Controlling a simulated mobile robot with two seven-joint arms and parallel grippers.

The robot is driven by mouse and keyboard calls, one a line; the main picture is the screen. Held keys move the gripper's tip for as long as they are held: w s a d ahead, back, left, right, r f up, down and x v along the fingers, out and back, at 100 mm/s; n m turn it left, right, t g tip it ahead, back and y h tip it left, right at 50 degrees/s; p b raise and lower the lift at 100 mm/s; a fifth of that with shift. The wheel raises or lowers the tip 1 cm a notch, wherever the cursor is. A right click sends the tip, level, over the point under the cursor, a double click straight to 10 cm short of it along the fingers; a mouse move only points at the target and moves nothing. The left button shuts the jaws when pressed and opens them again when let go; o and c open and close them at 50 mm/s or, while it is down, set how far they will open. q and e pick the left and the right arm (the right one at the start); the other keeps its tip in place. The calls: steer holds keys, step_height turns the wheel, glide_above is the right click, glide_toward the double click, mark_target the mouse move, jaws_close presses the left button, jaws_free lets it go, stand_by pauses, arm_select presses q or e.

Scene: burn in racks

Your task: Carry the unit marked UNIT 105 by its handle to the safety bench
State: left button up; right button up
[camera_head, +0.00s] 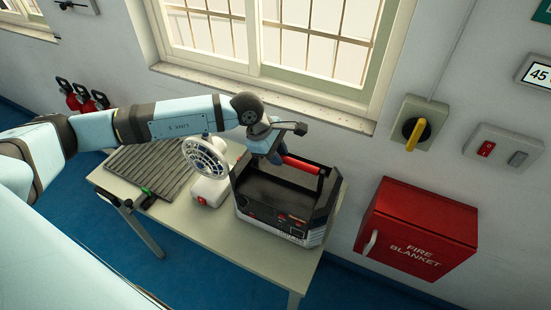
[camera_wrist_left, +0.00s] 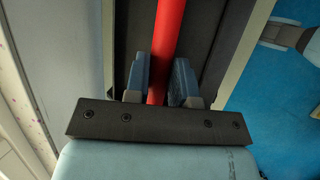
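A black unit (camera_head: 262,212) with a red handle (camera_head: 302,164) across its open top sits on a pale table (camera_head: 258,252). Small labels and buttons show on its front, but I cannot read the unit number. My left gripper (camera_head: 272,152) is over the handle's left part, coming from above. In the left wrist view the red handle (camera_wrist_left: 168,35) runs between the two fingers of my left gripper (camera_wrist_left: 160,80). My right gripper is not in view. I cannot identify the safety bench.
A white fan (camera_head: 205,158) stands close left of the unit, beside a ribbed grey mat (camera_head: 150,168) on the table. A red fire blanket box (camera_head: 415,235) and a yellow rotary switch (camera_head: 416,133) are on the wall to the right. Blue floor is clear in front.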

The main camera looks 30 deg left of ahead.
arm_select(q)
steer(key=shift+w, duration=0.25)
steer(key=o, duration=1.5)
steer(key=shift+r, duration=0.1)
steer(key=shift+p+v, duration=0.8)
steer(key=shift+v, duration=1.65)
